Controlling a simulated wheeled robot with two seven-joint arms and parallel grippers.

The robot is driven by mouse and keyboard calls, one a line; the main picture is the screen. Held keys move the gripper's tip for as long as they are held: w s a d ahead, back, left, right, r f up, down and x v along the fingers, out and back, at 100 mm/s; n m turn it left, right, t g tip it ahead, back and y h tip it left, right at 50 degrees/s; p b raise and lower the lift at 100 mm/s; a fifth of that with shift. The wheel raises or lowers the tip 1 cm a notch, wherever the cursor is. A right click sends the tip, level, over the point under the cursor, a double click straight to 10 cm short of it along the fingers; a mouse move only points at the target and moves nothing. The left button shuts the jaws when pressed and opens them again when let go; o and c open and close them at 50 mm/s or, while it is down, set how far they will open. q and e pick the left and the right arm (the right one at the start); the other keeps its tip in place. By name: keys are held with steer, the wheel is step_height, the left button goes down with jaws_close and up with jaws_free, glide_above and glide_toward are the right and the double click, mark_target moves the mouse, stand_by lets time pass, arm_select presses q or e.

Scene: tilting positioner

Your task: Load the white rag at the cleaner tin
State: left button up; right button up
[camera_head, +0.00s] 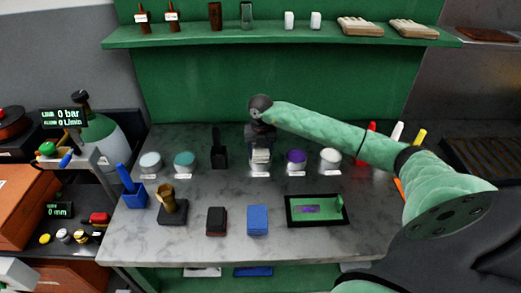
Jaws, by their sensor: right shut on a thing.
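My right gripper (261,144) reaches in from the right over the back middle of the marble bench, pointing down. It is shut on a small pale thing (261,155), which looks like the white rag. The pale thing is at a labelled spot in the row of tins, apparently at the mouth of a tin there; whether it touches is too small to tell. That tin is mostly hidden, and I cannot read which one is the cleaner tin. My left gripper is not in view.
A purple-topped tin (295,157) and a white-topped tin (330,156) stand to the right, a black holder (219,152) and teal tin (184,159) to the left. A blue block (257,219), dark block (216,221) and black-rimmed tray (290,222) sit in front.

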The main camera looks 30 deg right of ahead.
mark_target(261, 147)
steer(key=shift+f+b, duration=0.35)
steer(key=shift+f, duration=0.1)
stand_by(0.6)
steer(key=shift+f+b, duration=0.1)
steer(key=shift+b, duration=0.2)
stand_by(1.7)
steer(key=shift+r+p, duration=1)
steer(key=shift+r, duration=2.55)
